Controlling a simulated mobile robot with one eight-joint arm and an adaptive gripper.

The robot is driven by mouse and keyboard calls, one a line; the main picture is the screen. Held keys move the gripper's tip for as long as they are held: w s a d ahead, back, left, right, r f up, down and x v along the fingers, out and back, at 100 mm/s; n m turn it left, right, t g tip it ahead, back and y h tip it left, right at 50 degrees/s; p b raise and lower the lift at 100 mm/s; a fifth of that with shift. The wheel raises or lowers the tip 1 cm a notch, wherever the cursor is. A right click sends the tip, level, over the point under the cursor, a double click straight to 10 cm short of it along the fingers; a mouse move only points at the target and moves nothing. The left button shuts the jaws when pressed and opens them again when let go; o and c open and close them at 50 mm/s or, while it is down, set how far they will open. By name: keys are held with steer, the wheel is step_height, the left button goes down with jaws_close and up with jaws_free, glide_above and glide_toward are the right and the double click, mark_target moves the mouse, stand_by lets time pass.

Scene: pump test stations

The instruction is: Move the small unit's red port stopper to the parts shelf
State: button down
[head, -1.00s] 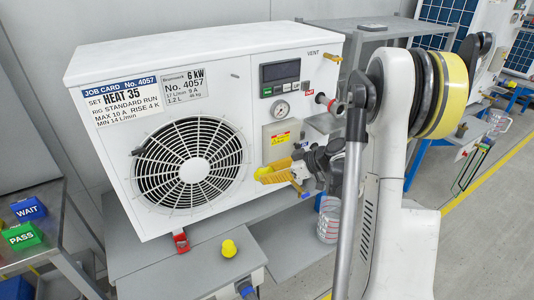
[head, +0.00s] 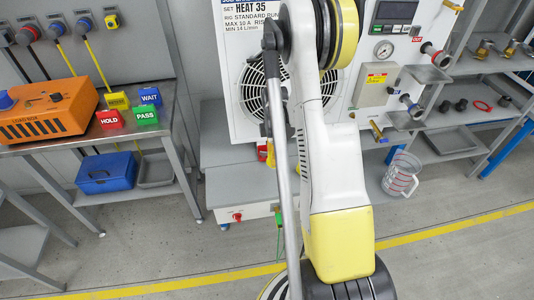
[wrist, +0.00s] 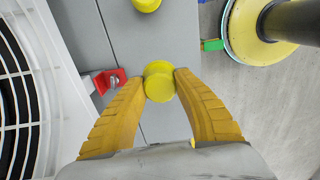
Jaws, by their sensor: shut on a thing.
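In the wrist view, my gripper (wrist: 160,85) has its yellow fingers closed on a yellow stopper (wrist: 159,86), above the grey bench (wrist: 165,122). A second yellow stopper (wrist: 146,4) shows at the top edge of that view. I cannot tell whether a red stopper sits in either.
A red bracket (wrist: 104,81) is left of the held stopper in the wrist view. A measuring jug (head: 401,175) stands lower. At left are an orange box (head: 50,110) and coloured signs.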

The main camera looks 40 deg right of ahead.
steer(key=shift+d+f+b, duration=0.1)
steer(key=shift+f+b, duration=0.3)
steer(key=shift+f, duration=0.4)
steer(key=shift+f+b, duration=1.3)
steer(key=shift+f, duration=1.1)
steer(key=shift+f, duration=0.5)
steer(key=c, duration=1)
jaws_free()
steer(key=shift+o, duration=0.2)
step_height(320, 180, up, 12)
